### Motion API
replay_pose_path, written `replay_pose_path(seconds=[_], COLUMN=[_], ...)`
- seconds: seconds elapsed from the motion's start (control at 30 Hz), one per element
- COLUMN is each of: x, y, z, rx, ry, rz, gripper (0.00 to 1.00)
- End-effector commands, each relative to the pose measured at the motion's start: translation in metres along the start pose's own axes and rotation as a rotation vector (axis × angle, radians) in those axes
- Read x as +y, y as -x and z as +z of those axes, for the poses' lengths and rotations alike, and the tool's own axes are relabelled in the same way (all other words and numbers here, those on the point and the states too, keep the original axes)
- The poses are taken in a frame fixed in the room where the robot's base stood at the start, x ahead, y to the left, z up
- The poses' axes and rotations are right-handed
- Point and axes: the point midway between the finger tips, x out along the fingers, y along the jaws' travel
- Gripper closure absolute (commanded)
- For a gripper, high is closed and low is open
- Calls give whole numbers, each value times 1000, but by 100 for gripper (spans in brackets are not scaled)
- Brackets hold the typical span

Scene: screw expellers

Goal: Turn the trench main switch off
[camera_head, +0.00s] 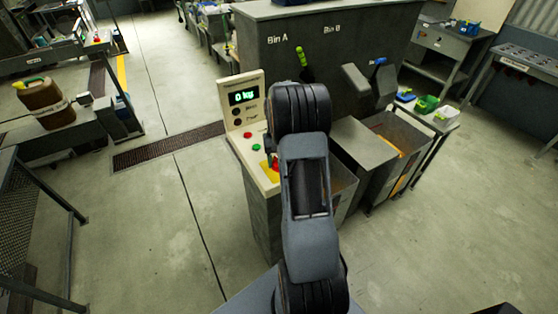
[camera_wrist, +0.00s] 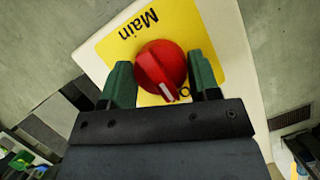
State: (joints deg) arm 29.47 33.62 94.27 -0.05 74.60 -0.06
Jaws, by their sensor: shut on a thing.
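The main switch is a round red knob (camera_wrist: 160,62) with a raised grip bar and a white pointer mark. In the wrist view the pointer aims down and slightly right, towards a partly hidden letter "O". The knob sits on a yellow plate (camera_wrist: 110,45) printed "Main". My gripper (camera_wrist: 161,72) is shut on the knob, with one green finger on each side. In the head view my arm hides most of the gripper, and a bit of the red knob (camera_head: 276,162) and the yellow plate (camera_head: 265,170) show at its left.
Grey bins (camera_head: 400,130) stand at the right, below the "Bin A" and "Bin B" cabinet (camera_head: 330,50).

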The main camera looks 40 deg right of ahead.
Motion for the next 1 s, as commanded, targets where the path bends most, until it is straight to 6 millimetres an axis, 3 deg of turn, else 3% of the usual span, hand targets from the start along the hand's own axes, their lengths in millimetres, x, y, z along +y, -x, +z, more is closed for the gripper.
replay_pose_path(seconds=[0.1,0.13,0.33,0.67,0.77,1.0], x=[0,0,0,0,0,0], y=[0,0,0,4,16,64], z=[0,0,0,-1,-1,-1], rx=[1,1,1,2,4,5], ry=[2,2,0,-1,-1,0], rz=[0,0,0,-1,-1,0], gripper=[68,41,22,21,21,21])
